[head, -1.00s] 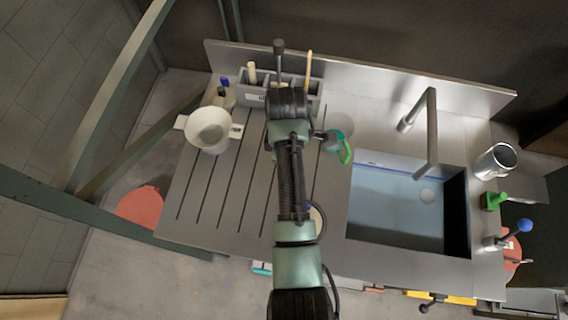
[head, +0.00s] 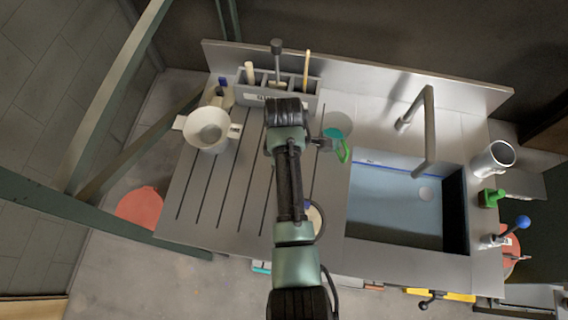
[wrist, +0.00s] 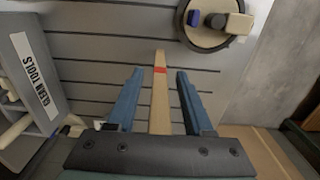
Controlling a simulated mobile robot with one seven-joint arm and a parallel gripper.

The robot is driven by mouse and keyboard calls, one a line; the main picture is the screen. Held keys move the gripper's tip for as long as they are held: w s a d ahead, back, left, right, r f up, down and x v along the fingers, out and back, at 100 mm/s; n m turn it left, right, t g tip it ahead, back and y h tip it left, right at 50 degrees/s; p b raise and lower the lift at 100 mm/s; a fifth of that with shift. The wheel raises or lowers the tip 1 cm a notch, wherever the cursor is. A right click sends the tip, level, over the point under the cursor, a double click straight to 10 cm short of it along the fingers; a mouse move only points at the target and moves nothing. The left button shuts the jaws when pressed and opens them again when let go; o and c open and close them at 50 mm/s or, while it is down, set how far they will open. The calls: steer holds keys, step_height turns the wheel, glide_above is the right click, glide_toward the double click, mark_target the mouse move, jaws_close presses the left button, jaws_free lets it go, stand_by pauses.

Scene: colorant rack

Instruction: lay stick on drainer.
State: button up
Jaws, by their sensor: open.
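The stick (wrist: 159,102) is a pale wooden strip with a red band, seen in the wrist view. It runs lengthwise between the fingers of my gripper (wrist: 160,72), with a gap on each side. Its near end is hidden behind the gripper body. The drainer (head: 202,189) is the grey grooved board left of the sink; its slots (wrist: 105,60) show behind the stick, which crosses them. The stick looks to be on or close over the drainer; contact is unclear. In the head view my arm hides the gripper and the stick.
The tool rack (head: 303,98), marked "CLEAN TOOLS", stands at the back with upright tools. A white pot (head: 207,128) is on the left, and a round dark-rimmed item (wrist: 190,38) lies near the stick.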

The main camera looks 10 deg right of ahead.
step_height(320, 180, up, 11)
steer(key=shift+r, duration=0.1)
steer(key=shift+r+p, duration=0.6)
steer(key=shift+p, duration=0.3)
steer(key=shift+w+r, duration=0.15)
steer(key=shift+w, duration=0.15)
steer(key=w+a+r+m+t, duration=0.1)
steer(key=w+r+m+t, duration=0.2)
steer(key=w+r+t, duration=0.75)
steer(key=w+a+r+m+t, duration=0.1)
steer(key=w+r+m+t, duration=0.25)
steer(key=r, duration=1.45)
steer(key=s+a+r+m+t, duration=0.1)
steer(key=s+r+m+t, duration=0.15)
steer(key=r, duration=0.55)
steer(key=s+a+r+m+t, duration=0.15)
steer(key=r+t, duration=0.25)
steer(key=r, duration=0.4)
steer(key=s+r+m+t, duration=0.4)
steer(key=s+r+t, duration=0.3)
steer(key=s+r, duration=0.7)
steer(key=shift+s+d+r, duration=0.2)
steer(key=shift+r, duration=0.7)
